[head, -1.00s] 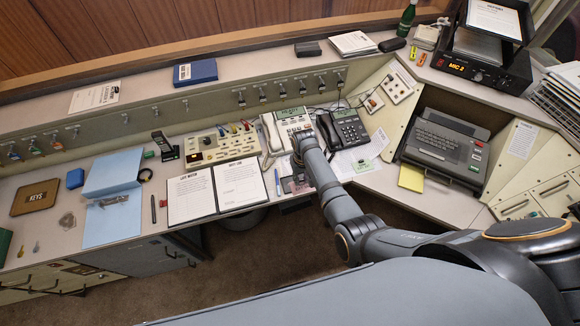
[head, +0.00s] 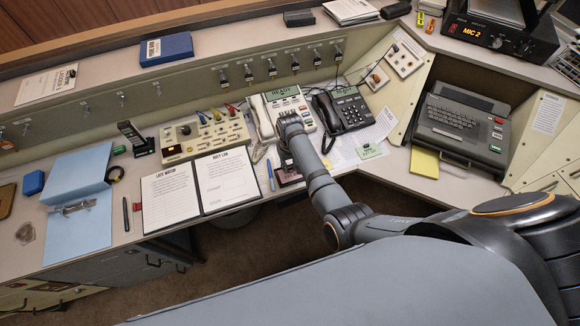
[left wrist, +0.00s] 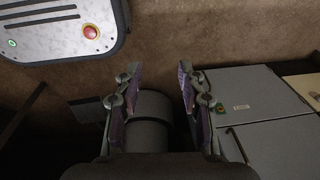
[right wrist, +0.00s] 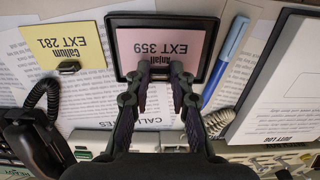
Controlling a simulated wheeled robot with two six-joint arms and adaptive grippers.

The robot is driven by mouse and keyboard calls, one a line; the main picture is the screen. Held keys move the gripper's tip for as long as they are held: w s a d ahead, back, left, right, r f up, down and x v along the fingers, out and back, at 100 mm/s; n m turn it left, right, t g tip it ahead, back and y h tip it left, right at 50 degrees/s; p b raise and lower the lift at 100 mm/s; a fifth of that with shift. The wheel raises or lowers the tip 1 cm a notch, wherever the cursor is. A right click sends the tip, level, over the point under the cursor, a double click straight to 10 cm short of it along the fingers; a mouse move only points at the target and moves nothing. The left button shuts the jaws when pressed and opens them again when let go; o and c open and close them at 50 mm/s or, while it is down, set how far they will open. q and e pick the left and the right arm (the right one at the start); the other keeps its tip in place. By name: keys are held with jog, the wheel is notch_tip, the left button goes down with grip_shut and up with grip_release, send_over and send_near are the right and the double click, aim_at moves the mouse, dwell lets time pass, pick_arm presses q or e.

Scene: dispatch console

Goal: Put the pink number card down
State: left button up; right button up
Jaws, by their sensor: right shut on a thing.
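The pink number card (right wrist: 162,48), marked "Anjali EXT 359", lies face up within a dark-rimmed holder (right wrist: 116,48) in the right wrist view. My right gripper (right wrist: 161,72) is shut at the card's near edge, and its fingertips hide the part they grip. In the head view, the card (head: 290,177) shows only as a small pink patch by the front desk edge, partly hidden by my right gripper (head: 291,150). Whether the card rests fully on the holder's floor, I cannot tell. My left gripper (left wrist: 158,88) is open and empty above the floor.
A pale yellow card (right wrist: 62,46) with a black knob, "Callum EXT 281", lies beside the holder on printed sheets. A blue pen (right wrist: 226,60) lies on the other side. Telephones (head: 342,110) stand behind, and an open log binder (head: 200,182) lies to the left.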

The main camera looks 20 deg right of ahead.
aim_at(290, 168)
jog(key=shift+s, duration=0.1)
jog(key=shift+f, duration=0.1)
pick_arm(q)
jog(key=shift+s+f, duration=0.1)
jog(key=shift+s, duration=0.5)
pick_arm(e)
jog(key=o, duration=0.8)
jog(key=shift+o, duration=0.2)
jog(key=shift+r+p, duration=0.35)
jog(key=shift+r, duration=0.15)
pick_arm(q)
notch_tip(290, 168, up, 13)
jog(key=p, duration=1.2)
jog(key=shift+r, duration=0.2)
pick_arm(e)
notch_tip(290, 168, up, 11)
jog(key=shift+r, duration=0.2)
pick_arm(q)
jog(key=shift+w+f, duration=0.1)
pick_arm(e)
jog(key=shift+f, duration=0.1)
